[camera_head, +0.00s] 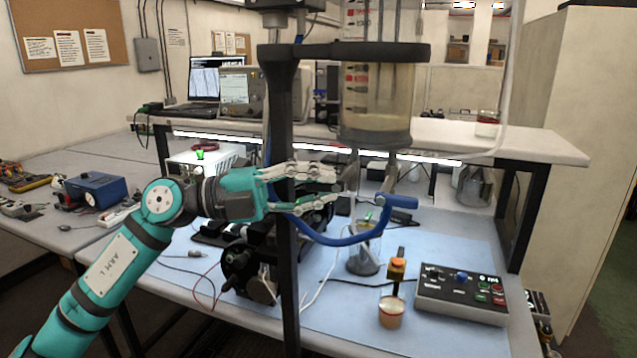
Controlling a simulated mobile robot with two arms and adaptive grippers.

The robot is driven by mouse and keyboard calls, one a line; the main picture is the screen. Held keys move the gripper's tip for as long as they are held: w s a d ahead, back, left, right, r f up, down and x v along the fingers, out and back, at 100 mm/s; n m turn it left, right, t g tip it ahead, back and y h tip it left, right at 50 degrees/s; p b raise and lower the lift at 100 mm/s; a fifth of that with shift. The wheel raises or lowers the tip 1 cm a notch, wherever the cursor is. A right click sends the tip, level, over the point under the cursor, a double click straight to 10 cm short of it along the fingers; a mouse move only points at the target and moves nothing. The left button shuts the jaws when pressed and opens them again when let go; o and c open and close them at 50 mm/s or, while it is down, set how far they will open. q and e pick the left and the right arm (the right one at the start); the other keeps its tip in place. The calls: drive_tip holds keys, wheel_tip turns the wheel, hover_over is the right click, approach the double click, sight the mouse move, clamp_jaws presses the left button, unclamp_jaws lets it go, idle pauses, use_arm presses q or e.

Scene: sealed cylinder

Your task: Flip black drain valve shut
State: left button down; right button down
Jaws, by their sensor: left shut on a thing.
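A clear sealed cylinder (385,95) with brownish liquid and a dark base ring hangs on a black post and clamp. Below it, dark valve parts (388,175) show at the drain, small and partly hidden. My left gripper (340,178) reaches in from the left, past the post, with its fingertips under the cylinder's left side. My right gripper is not in view.
The black post (282,120) stands close beside my left gripper.

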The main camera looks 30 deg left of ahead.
use_arm(q)
drive_tip(key=shift+r+m+g+y, duration=0.2)
drive_tip(key=shift+m+g+y, duration=0.1)
drive_tip(key=shift+g+y, duration=0.25)
drive_tip(key=c, duration=1.3)
unclamp_jaws()
drive_tip(key=shift+a, duration=0.1)
drive_tip(key=v, duration=1.2)
drive_tip(key=shift+s, duration=0.15)
